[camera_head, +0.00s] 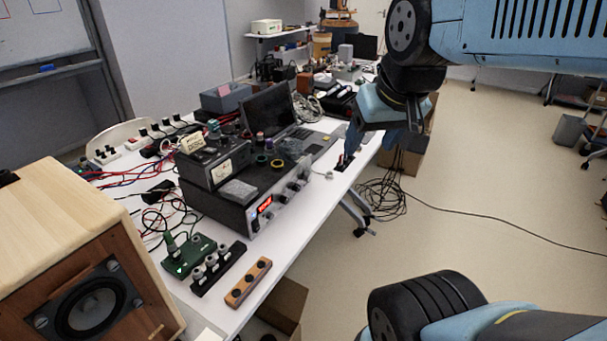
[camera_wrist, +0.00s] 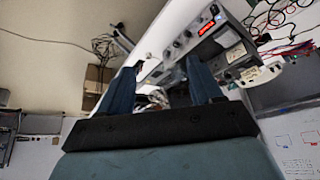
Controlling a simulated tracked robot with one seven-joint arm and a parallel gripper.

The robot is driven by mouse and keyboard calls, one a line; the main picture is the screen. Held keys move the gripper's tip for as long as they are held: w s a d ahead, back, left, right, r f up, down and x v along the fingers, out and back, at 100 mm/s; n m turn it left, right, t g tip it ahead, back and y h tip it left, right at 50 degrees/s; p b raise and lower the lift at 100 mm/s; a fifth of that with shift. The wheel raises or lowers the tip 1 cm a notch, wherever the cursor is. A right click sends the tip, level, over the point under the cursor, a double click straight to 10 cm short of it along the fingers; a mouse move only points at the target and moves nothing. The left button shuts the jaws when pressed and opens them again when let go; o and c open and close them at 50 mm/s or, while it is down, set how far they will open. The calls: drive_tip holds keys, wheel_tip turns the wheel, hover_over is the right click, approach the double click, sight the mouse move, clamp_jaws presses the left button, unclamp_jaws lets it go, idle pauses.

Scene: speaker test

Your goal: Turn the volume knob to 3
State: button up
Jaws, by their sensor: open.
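A dark amplifier-like unit (camera_head: 236,207) with a red lit display (camera_head: 265,204) and several front knobs (camera_head: 293,186) stands on the white table. I cannot tell which knob is the volume knob or read any scale. In the wrist view, the unit's front with knobs (camera_wrist: 181,42) and its red display (camera_wrist: 206,28) shows beyond my fingers. My gripper (camera_head: 345,158) is over the table's front edge, right of the unit and apart from its knobs. In the wrist view, my gripper (camera_wrist: 161,68) is open, with nothing held between its blue fingers.
A wooden speaker (camera_head: 60,250) stands at the front left. A green board (camera_head: 188,257), a black knob strip (camera_head: 219,268) and a wooden strip (camera_head: 249,283) lie before the unit. A laptop (camera_head: 272,108) and loose cables are behind. The floor to the right is mostly clear.

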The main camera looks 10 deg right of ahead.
drive_tip(key=w+a+f+m+g+y, duration=0.3)
drive_tip(key=w+f+m+g+y, duration=0.3)
drive_tip(key=w+f, duration=0.35)
drive_tip(key=m+t+y, duration=0.7)
drive_tip(key=m+t, duration=0.6)
drive_tip(key=m, duration=1.1)
approach(311, 177)
drive_tip(key=x, duration=0.9)
drive_tip(key=shift+f, duration=0.1)
drive_tip(key=c, duration=1.1)
